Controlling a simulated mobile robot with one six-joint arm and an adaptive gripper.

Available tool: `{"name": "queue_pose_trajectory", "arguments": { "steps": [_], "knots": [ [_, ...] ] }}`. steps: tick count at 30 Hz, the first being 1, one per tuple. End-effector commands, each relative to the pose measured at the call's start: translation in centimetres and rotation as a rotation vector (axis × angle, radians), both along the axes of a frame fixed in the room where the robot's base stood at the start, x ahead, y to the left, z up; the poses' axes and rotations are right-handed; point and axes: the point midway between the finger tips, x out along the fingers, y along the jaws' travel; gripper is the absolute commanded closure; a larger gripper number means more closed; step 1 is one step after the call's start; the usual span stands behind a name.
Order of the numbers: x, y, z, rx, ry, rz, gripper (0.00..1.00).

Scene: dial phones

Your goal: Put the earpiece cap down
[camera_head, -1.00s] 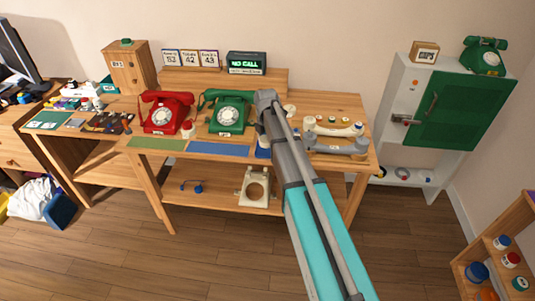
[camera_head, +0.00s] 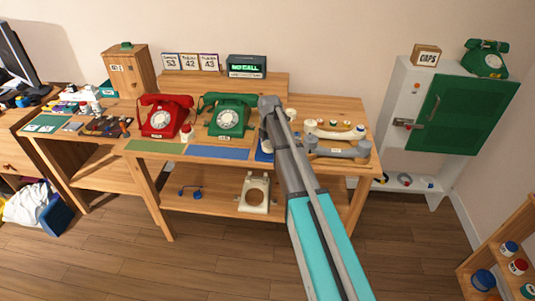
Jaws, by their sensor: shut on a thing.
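My grey and turquoise arm reaches over the wooden bench (camera_head: 335,105), its far end beside the green dial phone (camera_head: 229,116). My gripper is hidden behind the arm, so I cannot see its fingers or anything in them. A cream handset (camera_head: 335,133) and a grey handset (camera_head: 338,149) lie right of the arm. Several small caps (camera_head: 346,125) stand around them; I cannot tell which are earpiece caps. A red and white cap (camera_head: 187,132) stands between the red phone (camera_head: 165,116) and the green phone. A blue piece (camera_head: 262,152) shows beside the arm.
A green mat (camera_head: 155,146) and a blue mat (camera_head: 217,152) lie clear along the bench's front edge. A cream phone shell (camera_head: 255,193) sits on the lower shelf. A display reading NO CALL (camera_head: 247,67) stands behind. A green-doored cabinet (camera_head: 455,115) stands at right.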

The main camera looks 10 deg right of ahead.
Motion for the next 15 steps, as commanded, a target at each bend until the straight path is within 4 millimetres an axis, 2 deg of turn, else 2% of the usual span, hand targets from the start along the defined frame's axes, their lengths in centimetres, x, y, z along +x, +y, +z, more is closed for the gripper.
{"name": "queue_pose_trajectory", "arguments": {
  "steps": [2, 9, 15],
  "knots": [
    [0.5, -0.2, -1.0, 0.000, 0.000, 0.000, 0.65],
    [0.3, -0.2, -2.9, 0.000, 0.000, 0.000, 0.65],
    [0.3, -0.2, -3.5, 0.000, 0.000, 0.000, 0.65]
  ]
}}
